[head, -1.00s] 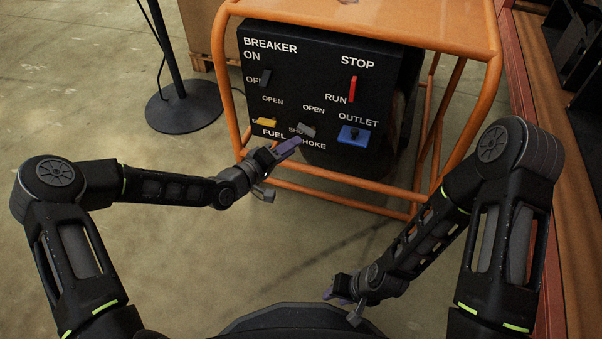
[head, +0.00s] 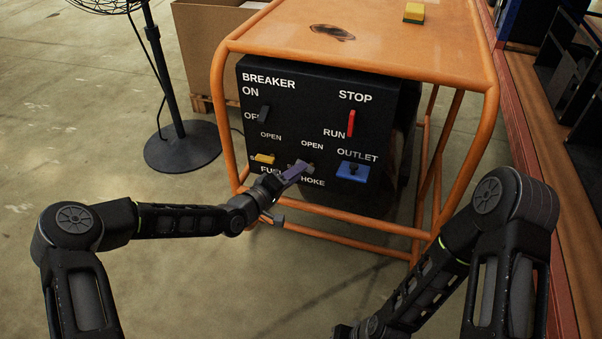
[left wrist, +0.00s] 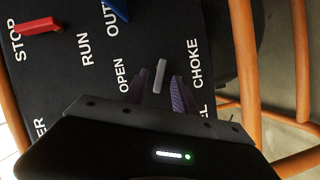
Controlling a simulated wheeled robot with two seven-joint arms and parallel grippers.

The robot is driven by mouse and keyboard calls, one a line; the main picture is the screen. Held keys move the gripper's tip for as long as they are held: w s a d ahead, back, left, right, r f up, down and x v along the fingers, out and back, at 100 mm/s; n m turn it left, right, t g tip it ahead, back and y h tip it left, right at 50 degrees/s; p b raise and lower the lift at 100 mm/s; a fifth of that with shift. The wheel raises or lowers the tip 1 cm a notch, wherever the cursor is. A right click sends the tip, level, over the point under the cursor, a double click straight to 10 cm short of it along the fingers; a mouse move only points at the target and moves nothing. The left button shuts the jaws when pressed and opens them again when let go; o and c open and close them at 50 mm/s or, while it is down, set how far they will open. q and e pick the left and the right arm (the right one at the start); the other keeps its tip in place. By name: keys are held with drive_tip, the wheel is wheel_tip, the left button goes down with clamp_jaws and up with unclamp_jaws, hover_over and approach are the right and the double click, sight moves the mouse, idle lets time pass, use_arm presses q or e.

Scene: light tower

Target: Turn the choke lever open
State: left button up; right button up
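The choke lever (left wrist: 160,74) is a small grey bar on the black panel (head: 375,110), between the words OPEN and CHOKE. In the left wrist view it stands between the two purple fingers of my left gripper (left wrist: 157,86), with a gap visible on each side. The gripper is open around the lever's place; I cannot tell how deep the lever sits between the fingers. In the head view the left gripper (head: 298,171) covers most of the lever and the SHUT label. My right gripper's fingers are below the picture.
The yellow fuel lever (head: 264,158) is just left of the left gripper. The blue outlet (head: 352,171) is to the right, and the red stop lever (head: 351,123) and black breaker lever (head: 265,115) are above. An orange tube frame (head: 222,120) surrounds the panel.

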use_arm(q)
drive_tip(key=shift+x, duration=1.2)
clamp_jaws()
